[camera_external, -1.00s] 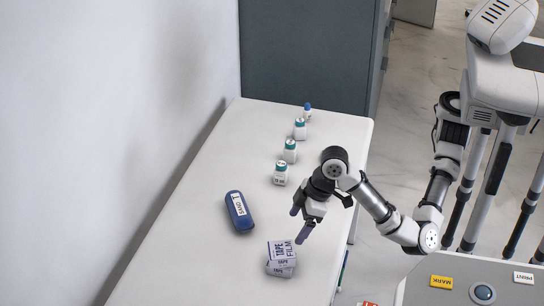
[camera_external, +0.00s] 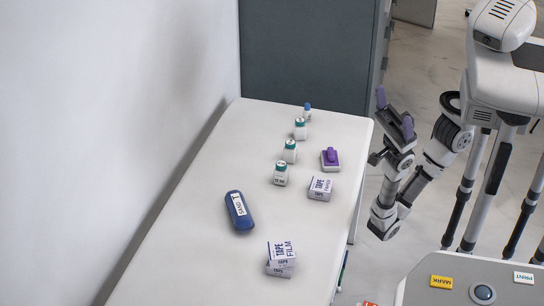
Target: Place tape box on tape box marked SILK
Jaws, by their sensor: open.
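A white tape box marked TAPE FILM (camera_external: 282,248) rests on top of another white tape box (camera_external: 280,270) near the table's front. The lower box shows the word TAPE; its other print is too small to read. The upper box sits slightly askew on it. A third tape box (camera_external: 320,194) stands alone farther back, near the right edge; its second word is unclear. I cannot make out SILK on any box. My gripper (camera_external: 394,112) is raised beyond the table's right edge, its purple fingers apart and empty, well away from the boxes.
A blue case (camera_external: 239,211) with a white label lies left of centre on the white table (camera_external: 190,235). A purple-handled block (camera_external: 330,158) stands near the right edge. The front left is clear.

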